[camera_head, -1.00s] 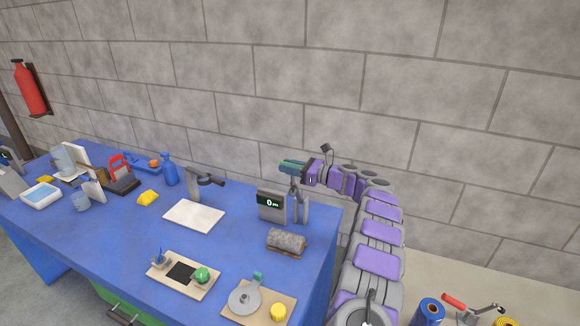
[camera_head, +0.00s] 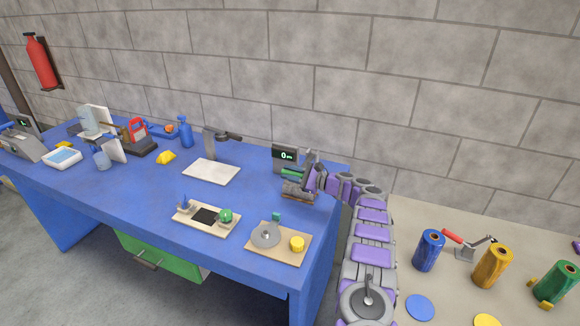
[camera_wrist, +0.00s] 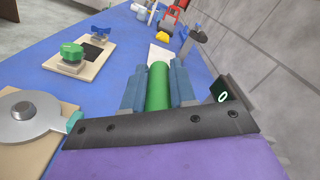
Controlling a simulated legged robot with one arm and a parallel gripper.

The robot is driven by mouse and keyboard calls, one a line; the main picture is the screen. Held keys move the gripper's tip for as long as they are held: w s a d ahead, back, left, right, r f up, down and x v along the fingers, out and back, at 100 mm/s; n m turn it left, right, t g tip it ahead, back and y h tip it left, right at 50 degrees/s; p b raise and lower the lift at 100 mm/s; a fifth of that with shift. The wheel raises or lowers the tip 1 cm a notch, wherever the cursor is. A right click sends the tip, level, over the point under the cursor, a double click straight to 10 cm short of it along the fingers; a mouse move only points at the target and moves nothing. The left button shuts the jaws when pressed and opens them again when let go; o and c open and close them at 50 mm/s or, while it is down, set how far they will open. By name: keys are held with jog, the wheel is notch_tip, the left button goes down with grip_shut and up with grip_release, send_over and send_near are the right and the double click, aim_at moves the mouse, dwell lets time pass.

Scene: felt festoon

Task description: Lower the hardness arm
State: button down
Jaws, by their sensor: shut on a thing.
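The hardness tester's dark box with a lit display reading 0 (camera_head: 285,155) stands at the right end of the blue table; its display edge shows in the wrist view (camera_wrist: 222,92). My gripper (camera_head: 292,175) is just in front of it, low over the table's right end. In the wrist view its two blue-grey fingers are shut on a green cylindrical handle (camera_wrist: 158,88), apparently the hardness arm's grip. The rest of the arm is mostly hidden by my gripper. The grey felt piece on its brown base (camera_head: 298,192) sits close below my gripper, partly covered.
A board with a grey disc and yellow knob (camera_head: 278,243) and a board with a green knob (camera_head: 207,217) lie nearer the front. The brick wall is close behind; coloured rolls (camera_head: 430,250) stand at the right.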

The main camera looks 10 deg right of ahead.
jog(key=shift+s+a+f+b, duration=0.1)
jog(key=shift+s+f+b, duration=0.1)
jog(key=shift+f, duration=0.9)
jog(key=shift+s+a+f+b, duration=0.1)
jog(key=shift+s+f+b, duration=0.1)
jog(key=shift+f, duration=1)
jog(key=c, duration=1.1)
grip_release()
jog(key=shift+c, duration=0.2)
jog(key=shift+o, duration=1.1)
jog(key=shift+w+d, duration=0.1)
jog(key=shift+w, duration=0.05)
jog(key=p+v, duration=0.3)
jog(key=v, duration=1.4)
jog(key=shift+d, duration=0.2)
